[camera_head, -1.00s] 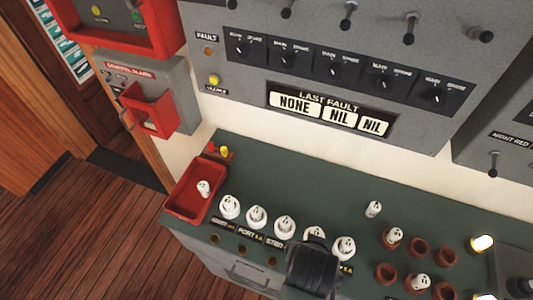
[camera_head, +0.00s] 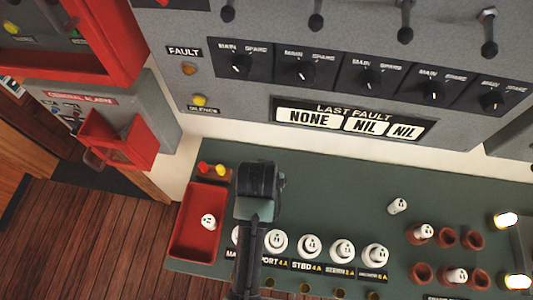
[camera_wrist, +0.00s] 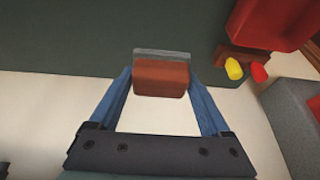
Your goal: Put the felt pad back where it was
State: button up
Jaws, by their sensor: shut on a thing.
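In the wrist view my gripper (camera_wrist: 160,80) has its two blue fingers closed on the sides of a reddish-brown block (camera_wrist: 160,77). A thin grey strip (camera_wrist: 162,54) runs along the block's far edge. This held piece may be the felt pad; I cannot tell for sure. Dark green counter and a pale wall strip show around it. In the head view my black wrist (camera_head: 260,182) is over the back left part of the counter, right of the red tray (camera_head: 177,248), and hides the fingers and the held piece.
A small brown holder with a yellow peg (camera_head: 221,169) and a red peg (camera_head: 204,168) stands behind the tray. A white plug (camera_head: 208,222) lies in the tray. Labelled white fuses (camera_head: 309,246) line the front. Brown sockets (camera_head: 445,237) are at right. The counter's back middle (camera_head: 330,190) is clear.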

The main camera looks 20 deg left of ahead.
notch_tip(320, 180, down, 3)
jog(key=shift+f, duration=0.1)
jog(key=shift+s+d+f, duration=0.1)
jog(key=shift+d+f, duration=0.05)
jog(key=shift+f, duration=0.5)
jog(key=shift+f+p, duration=0.4)
jog(key=shift+f, duration=1.5)
jog(key=shift+f, duration=0.15)
jog(key=o, duration=1.1)
jog(key=shift+o, duration=0.2)
